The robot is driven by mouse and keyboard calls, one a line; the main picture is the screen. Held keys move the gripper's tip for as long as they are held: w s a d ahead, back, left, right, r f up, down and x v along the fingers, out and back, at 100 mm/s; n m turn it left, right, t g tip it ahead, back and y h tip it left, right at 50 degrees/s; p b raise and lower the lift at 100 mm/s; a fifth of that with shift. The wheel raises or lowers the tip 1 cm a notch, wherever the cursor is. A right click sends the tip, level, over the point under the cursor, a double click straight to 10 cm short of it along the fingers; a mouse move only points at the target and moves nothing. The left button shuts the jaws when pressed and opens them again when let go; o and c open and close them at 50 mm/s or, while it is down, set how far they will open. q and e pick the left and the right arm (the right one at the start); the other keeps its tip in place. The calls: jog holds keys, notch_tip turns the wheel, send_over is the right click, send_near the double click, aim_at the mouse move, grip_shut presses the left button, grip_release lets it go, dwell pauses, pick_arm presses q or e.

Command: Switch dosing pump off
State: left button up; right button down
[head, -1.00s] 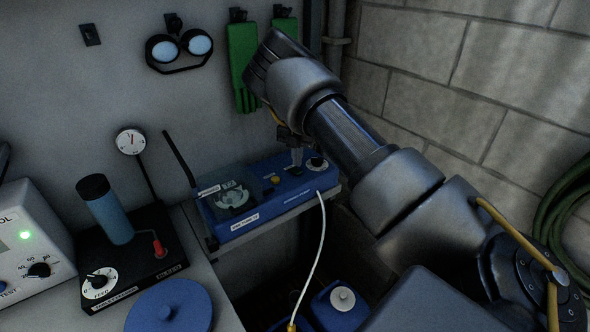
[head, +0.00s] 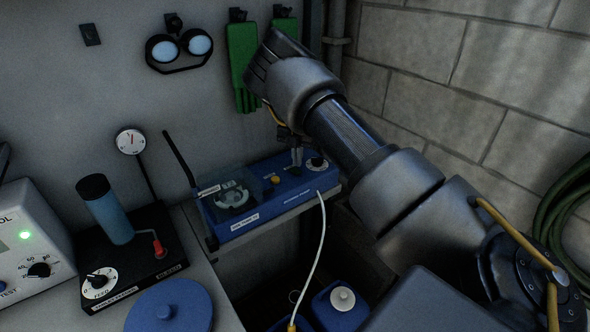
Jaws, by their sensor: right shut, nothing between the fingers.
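The dosing pump (head: 272,208) is a blue box on a small shelf against the wall. Its left part has a clear cover over a roller head (head: 233,196). Its top carries a yellow button (head: 275,180) and a dark dial on a white scale (head: 317,163) at the right end. My right gripper (head: 296,168) is shut and empty, its fingertips pointing down at the pump's top between the yellow button and the dial. What lies under the fingertips is hidden, and I cannot tell whether they touch it. My left gripper is not in view.
A feed-dial unit (head: 100,284) with a blue cylinder and a control box (head: 30,255) stand at left. Goggles (head: 180,48) and green gloves (head: 242,65) hang on the wall.

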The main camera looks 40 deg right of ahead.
aim_at(298, 171)
jog(key=shift+f+b, duration=0.6)
jog(key=shift+f, duration=0.7)
dwell(0.5)
jog(key=shift+s+r, duration=0.1)
jog(key=shift+r+p, duration=0.75)
jog(key=shift+p, duration=0.05)
notch_tip(298, 171, up, 5)
jog(key=p, duration=0.4)
jog(key=shift+r, duration=0.2)
jog(key=shift+f, duration=0.1)
